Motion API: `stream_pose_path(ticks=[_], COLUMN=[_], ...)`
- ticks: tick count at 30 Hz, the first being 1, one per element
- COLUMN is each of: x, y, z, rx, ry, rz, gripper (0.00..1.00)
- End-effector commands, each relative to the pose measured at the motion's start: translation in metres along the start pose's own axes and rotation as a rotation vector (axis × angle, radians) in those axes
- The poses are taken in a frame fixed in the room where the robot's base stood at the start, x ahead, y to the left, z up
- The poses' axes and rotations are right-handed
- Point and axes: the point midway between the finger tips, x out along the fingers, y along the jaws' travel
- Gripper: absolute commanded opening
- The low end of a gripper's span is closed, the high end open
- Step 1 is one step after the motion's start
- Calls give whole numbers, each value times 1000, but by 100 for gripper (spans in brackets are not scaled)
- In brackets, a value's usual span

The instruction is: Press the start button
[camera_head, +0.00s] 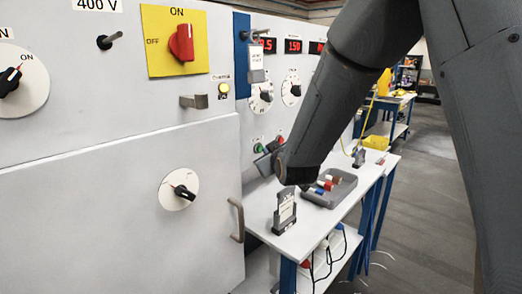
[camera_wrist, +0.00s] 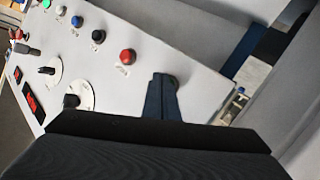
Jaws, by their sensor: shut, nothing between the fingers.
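A green button (camera_head: 257,148) sits on the front of the grey control panel, left of a red button (camera_head: 279,139). My gripper (camera_head: 262,158) is close to the panel, just below the green button in the head view. In the wrist view my gripper's fingers (camera_wrist: 162,78) are together and empty. Their tips cover most of a round part on the panel, at the end of the button row beside the red button (camera_wrist: 127,56). I cannot tell whether the tips touch it.
Dial knobs (camera_wrist: 75,95) sit alongside. A white table (camera_head: 262,208) below carries a grey tray (camera_head: 344,188) of small coloured parts and a small holder (camera_head: 285,212).

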Motion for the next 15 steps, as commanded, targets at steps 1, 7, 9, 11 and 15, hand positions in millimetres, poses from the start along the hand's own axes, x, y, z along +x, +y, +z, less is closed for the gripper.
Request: stream_pose_path(ticks=[1, 7, 9, 11, 15], x=[-2, -9, -10, -10, -10], y=[2, 5, 6, 5, 5], z=[1, 5, 5, 5, 5], rx=[0, 0, 0, 0, 0], ry=[0, 0, 0, 0, 0], rz=[1, 1, 0, 0, 0], gripper=[0, 0, 0, 0, 0])
